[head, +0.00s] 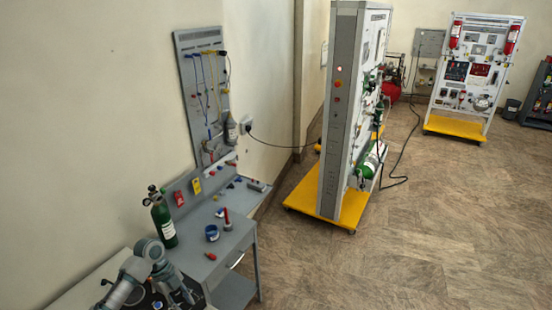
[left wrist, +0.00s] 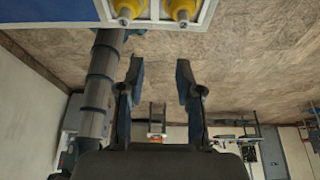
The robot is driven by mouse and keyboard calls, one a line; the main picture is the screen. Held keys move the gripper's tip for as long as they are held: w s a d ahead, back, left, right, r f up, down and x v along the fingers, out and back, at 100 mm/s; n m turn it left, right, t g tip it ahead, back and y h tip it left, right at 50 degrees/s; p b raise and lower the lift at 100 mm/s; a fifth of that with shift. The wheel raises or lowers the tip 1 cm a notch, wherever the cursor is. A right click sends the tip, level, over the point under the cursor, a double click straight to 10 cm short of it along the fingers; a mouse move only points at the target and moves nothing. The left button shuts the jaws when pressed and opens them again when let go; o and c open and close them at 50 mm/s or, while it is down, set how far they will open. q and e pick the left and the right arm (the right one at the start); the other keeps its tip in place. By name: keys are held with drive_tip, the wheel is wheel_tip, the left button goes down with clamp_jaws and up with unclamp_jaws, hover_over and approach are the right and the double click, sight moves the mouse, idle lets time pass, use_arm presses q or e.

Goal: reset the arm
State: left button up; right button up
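My left arm (head: 152,262) shows at the bottom left of the head view, grey and bent, beside the grey workbench. Its gripper is not clear there. In the left wrist view my left gripper (left wrist: 160,75) has its two dark fingers spread apart, with nothing between them. Bare brown floor shows beyond the fingertips. My right gripper is in neither view.
The grey workbench (head: 235,238) holds a green cylinder (head: 162,218) and small parts. A tall trainer panel (head: 338,110) stands on a yellow base to its right. Another panel (head: 478,68) stands farther back. The floor (head: 430,220) at right is clear.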

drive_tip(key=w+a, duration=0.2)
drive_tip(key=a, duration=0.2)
use_arm(q)
drive_tip(key=s+d+f+n+t, duration=0.3)
drive_tip(key=s+d+f+n, duration=0.6)
drive_tip(key=s+d+f, duration=0.65)
drive_tip(key=s+a+n+t+y, duration=0.3)
drive_tip(key=s+a+n, duration=0.7)
drive_tip(key=s+n, duration=0.3)
wheel_tip(320, 180, down, 27)
drive_tip(key=s+g+b, duration=0.1)
drive_tip(key=s+b, duration=0.1)
drive_tip(key=s+a+f+g+b, duration=0.1)
drive_tip(key=s+a+f, duration=0.1)
drive_tip(key=s+f, duration=1.5)
wheel_tip(320, 180, down, 2)
drive_tip(key=shift+s+a+g+y+b, duration=0.3)
drive_tip(key=shift+s+a+y, duration=0.05)
drive_tip(key=shift+s+y, duration=0.05)
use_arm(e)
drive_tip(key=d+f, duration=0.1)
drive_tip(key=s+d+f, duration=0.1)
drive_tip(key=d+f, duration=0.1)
